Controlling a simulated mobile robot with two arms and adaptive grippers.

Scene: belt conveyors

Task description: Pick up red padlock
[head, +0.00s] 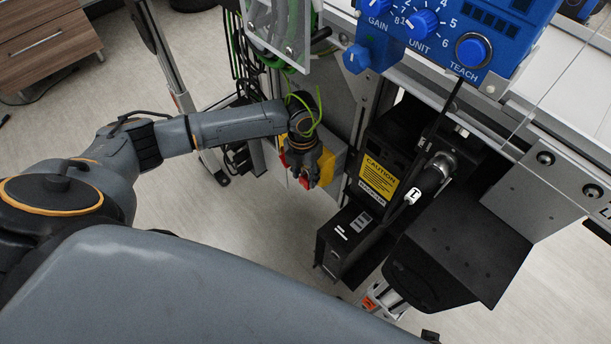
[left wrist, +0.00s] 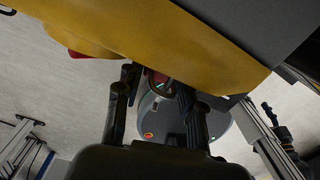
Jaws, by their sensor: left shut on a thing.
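My left gripper (head: 306,182) reaches down in front of a yellow panel (head: 328,168) on the side of the conveyor frame. It is shut on a small red thing, which I take to be the red padlock (head: 304,183). Most of the padlock is hidden by the fingers. In the left wrist view, the fingers (left wrist: 160,100) point up towards the yellow panel (left wrist: 150,30), and a bit of red shows between them. Another red part (left wrist: 78,54) shows at the panel's lower edge. I cannot tell whether the padlock is still attached to it. My right gripper is not in view.
A blue control box (head: 440,35) with knobs is mounted at the top. A black unit with a yellow caution label (head: 379,177) stands right of my left gripper. Open floor (head: 230,220) lies below the arm.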

